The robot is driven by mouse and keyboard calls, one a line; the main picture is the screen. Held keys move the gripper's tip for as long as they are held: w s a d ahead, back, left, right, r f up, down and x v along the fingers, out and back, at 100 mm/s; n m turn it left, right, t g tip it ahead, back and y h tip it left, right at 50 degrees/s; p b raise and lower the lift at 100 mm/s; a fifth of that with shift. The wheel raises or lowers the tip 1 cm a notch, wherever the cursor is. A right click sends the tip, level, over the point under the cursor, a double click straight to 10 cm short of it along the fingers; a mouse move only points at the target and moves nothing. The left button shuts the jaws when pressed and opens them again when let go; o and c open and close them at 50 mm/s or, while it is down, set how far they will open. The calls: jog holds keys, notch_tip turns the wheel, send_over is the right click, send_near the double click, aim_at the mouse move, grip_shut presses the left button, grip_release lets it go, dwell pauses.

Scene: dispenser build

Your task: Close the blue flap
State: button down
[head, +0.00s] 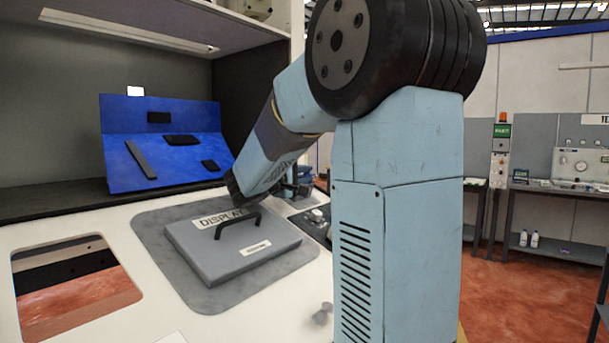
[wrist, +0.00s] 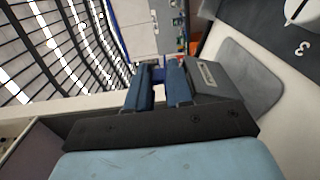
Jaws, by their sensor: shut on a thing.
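My gripper (wrist: 160,88) shows in the wrist view, with its two blue fingers close together. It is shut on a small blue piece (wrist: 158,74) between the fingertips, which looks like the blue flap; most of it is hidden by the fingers. A grey box with a white label (wrist: 205,78), apparently the dispenser, stands right beside the right finger. How far the flap is open cannot be seen. In the head view my arm reaches down behind the display panel, and the gripper's tips are mostly hidden behind the arm.
A grey display panel with a black handle (head: 250,252) lies on a grey mat in front. A blue stand with black parts (head: 120,118) is at the back left. The white worktop (head: 85,232) has a rectangular opening at left. A shelf hangs above.

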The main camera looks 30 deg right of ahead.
dwell(0.3)
jog(key=c, duration=1.1)
grip_release()
jog(key=shift+f, duration=0.1)
jog(key=shift+s+a, duration=0.1)
jog(key=shift+a, duration=0.05)
jog(key=shift+s+a, duration=0.1)
jog(key=shift+a, duration=0.15)
jog(key=v, duration=0.5)
jog(key=shift+a, duration=0.45)
jog(key=shift+s+a, duration=0.3)
jog(key=shift+a, duration=0.35)
jog(key=shift+d, duration=0.1)
